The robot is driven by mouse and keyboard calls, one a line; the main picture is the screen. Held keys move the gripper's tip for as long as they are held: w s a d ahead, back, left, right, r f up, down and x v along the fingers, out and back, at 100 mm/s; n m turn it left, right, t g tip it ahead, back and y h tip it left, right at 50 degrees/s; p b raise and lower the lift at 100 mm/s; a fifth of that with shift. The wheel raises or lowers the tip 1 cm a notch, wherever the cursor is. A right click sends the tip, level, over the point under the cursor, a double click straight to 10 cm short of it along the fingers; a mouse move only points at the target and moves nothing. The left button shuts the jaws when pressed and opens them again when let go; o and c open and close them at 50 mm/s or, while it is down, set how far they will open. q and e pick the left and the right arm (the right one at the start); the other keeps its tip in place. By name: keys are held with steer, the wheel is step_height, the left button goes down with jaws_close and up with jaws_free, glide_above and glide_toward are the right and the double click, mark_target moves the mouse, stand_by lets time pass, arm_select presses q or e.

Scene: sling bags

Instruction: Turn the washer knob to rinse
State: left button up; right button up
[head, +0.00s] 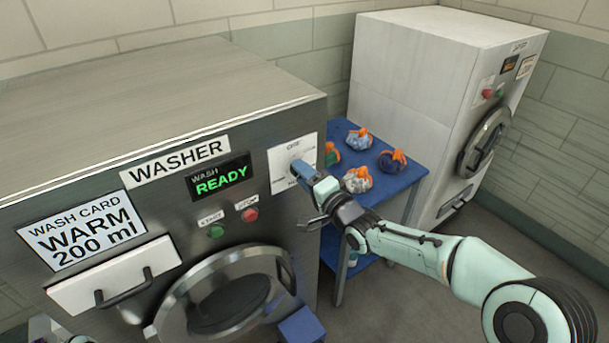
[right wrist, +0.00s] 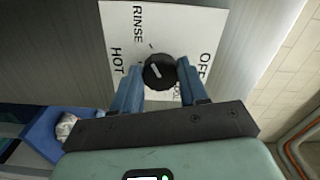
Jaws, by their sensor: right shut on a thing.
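The washer knob (right wrist: 158,72) is round and black with a short pale mark on its face, on a white dial panel (head: 283,158) at the right of the washer front. In the right wrist view the panel reads RINSE at upper left, HOT at left and OFF at right; another label is partly hidden by a finger. The pale mark lies left of the knob's centre; I cannot tell exactly which label it points to. My right gripper (head: 301,172) has its blue fingers on both sides of the knob, shut on it.
The washer (head: 130,85) has a lit READY display (head: 221,177), START and STOP buttons, a drawer and a round door (head: 225,295). A blue table (head: 400,182) with several bundles stands to the right, before a white machine (head: 420,80).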

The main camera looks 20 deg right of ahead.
steer(key=o, duration=1.1)
steer(key=shift+c, duration=0.2)
arm_select(q)
steer(key=shift+s+f+b, duration=0.75)
steer(key=shift+f+b, duration=0.1)
steer(key=shift+f, duration=0.25)
arm_select(e)
steer(key=v, duration=1.3)
steer(key=shift+s, duration=0.2)
